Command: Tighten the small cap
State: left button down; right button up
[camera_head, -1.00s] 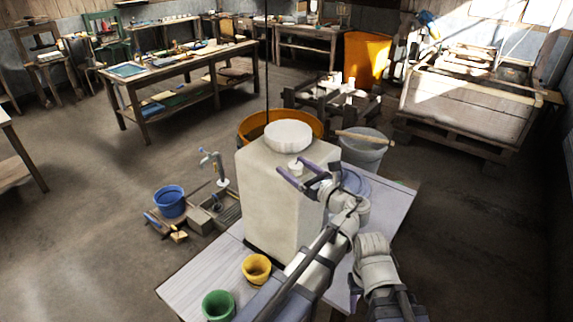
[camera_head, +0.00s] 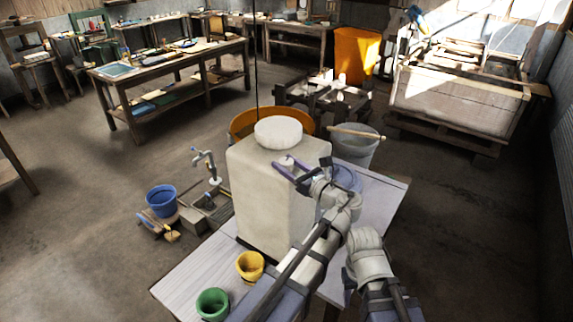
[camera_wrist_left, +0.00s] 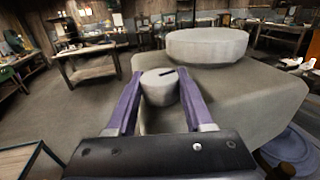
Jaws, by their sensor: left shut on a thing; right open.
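A large pale block-shaped container (camera_head: 262,195) stands on the table and bears a wide round lid (camera_head: 278,131) on its top. The small cap (camera_head: 287,161) is a short pale cylinder near the top's front right edge. In the left wrist view the small cap (camera_wrist_left: 159,86) has a dark line on its top, beside the wide lid (camera_wrist_left: 207,44). My left gripper (camera_head: 288,168) has its purple fingers shut on the cap's two sides, also in the left wrist view (camera_wrist_left: 158,98). The cap's lower part is hidden. My right gripper (camera_head: 350,285) is low beside its arm, partly hidden, and open.
The pale table (camera_head: 190,276) carries a yellow pot (camera_head: 250,266) and a green pot (camera_head: 212,304). Behind the container are an orange tub (camera_head: 243,125) and a grey bucket (camera_head: 355,149). A blue bucket (camera_head: 161,201) stands left.

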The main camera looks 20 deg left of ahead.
pick_arm(q)
jog(key=shift+s+a+m+t+h, duration=0.1)
jog(key=shift+s+m+t+h, duration=0.15)
jog(key=shift+m+t+h, duration=0.75)
jog(key=shift+w+m+t+h, duration=0.2)
jog(key=shift+m+t+h, duration=0.3)
jog(key=shift+t, duration=0.3)
jog(key=shift+c, duration=1.4)
grip_release()
jog(key=shift+s, duration=0.1)
